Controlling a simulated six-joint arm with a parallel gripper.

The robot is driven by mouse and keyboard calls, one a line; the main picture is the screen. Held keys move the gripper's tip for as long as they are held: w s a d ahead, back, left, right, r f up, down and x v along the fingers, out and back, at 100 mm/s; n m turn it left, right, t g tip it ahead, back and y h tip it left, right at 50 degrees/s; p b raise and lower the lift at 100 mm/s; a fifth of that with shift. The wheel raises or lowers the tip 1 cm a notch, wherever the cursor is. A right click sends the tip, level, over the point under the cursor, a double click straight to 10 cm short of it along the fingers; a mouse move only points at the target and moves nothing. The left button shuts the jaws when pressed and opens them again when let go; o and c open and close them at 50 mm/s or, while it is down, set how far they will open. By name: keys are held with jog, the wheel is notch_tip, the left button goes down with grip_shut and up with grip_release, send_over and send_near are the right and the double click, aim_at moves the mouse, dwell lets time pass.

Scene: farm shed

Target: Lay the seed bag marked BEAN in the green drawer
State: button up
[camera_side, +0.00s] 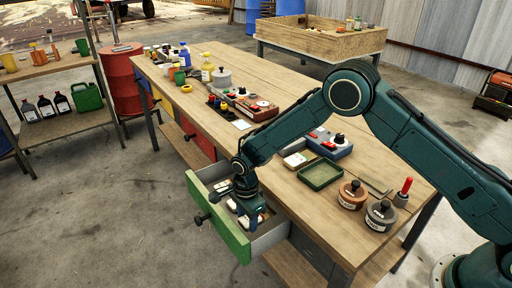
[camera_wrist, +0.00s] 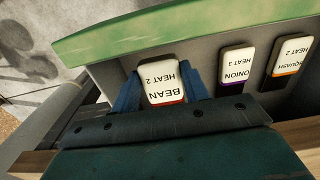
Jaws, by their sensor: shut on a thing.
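The green drawer (camera_side: 218,222) is pulled open from the table's front in the side view; its green front edge (camera_wrist: 170,27) crosses the top of the wrist view. My gripper (camera_side: 246,214) points down into it. My gripper partly hides the drawer's inside.
A green tray (camera_side: 320,174), two lidded pots (camera_side: 352,194) and a blue-grey box (camera_side: 330,145) are on the tabletop above.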

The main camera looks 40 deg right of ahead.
aim_at(247, 220)
jog(key=shift+f, duration=0.6)
dwell(0.3)
jog(key=o, duration=0.8)
jog(key=shift+r, duration=0.15)
notch_tip(247, 220, up, 13)
jog(key=shift+f, duration=0.1)
dwell(0.7)
